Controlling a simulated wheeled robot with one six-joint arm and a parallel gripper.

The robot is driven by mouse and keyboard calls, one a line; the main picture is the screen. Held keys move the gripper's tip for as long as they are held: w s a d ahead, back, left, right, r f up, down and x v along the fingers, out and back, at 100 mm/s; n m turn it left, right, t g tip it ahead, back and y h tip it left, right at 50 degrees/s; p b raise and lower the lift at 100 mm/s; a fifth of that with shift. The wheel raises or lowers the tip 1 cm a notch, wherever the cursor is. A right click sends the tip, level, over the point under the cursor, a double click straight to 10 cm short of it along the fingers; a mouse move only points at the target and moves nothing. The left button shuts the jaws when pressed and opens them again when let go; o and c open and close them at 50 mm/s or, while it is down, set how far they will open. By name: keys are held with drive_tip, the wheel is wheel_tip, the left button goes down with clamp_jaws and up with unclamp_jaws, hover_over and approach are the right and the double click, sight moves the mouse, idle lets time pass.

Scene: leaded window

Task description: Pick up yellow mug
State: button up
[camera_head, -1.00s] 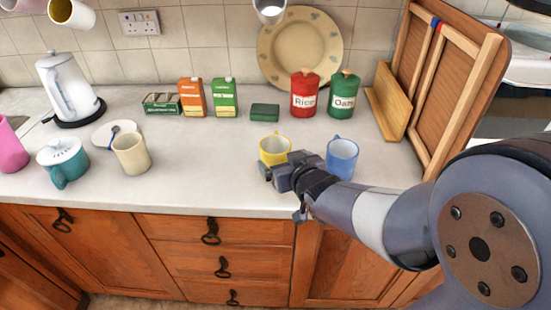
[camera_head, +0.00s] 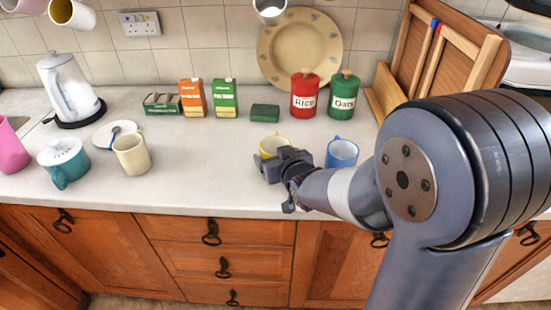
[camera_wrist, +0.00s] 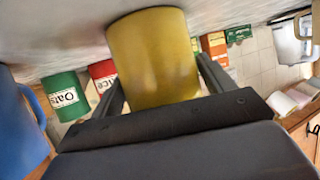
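The yellow mug (camera_head: 270,144) stands on the worktop, its lower part hidden behind my gripper (camera_head: 268,165) in the head view. In the wrist view the yellow mug (camera_wrist: 152,55) fills the middle, close up, with my gripper's two fingers (camera_wrist: 160,85) apart, one on each side of it. The fingers look open, with the mug between them at least in part; I see no clear contact. The wrist picture is upside down, with the worktop at the top.
A blue mug (camera_head: 342,153) stands just right of my gripper. Behind are a green sponge (camera_head: 265,113), a red Rice tin (camera_head: 304,95) and a green Oats tin (camera_head: 343,97). A cream mug (camera_head: 131,155) is farther left. The worktop (camera_head: 200,165) between is clear.

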drive_tip(key=c, duration=0.9)
wheel_tip(320, 180, up, 10)
drive_tip(key=p, duration=0.3)
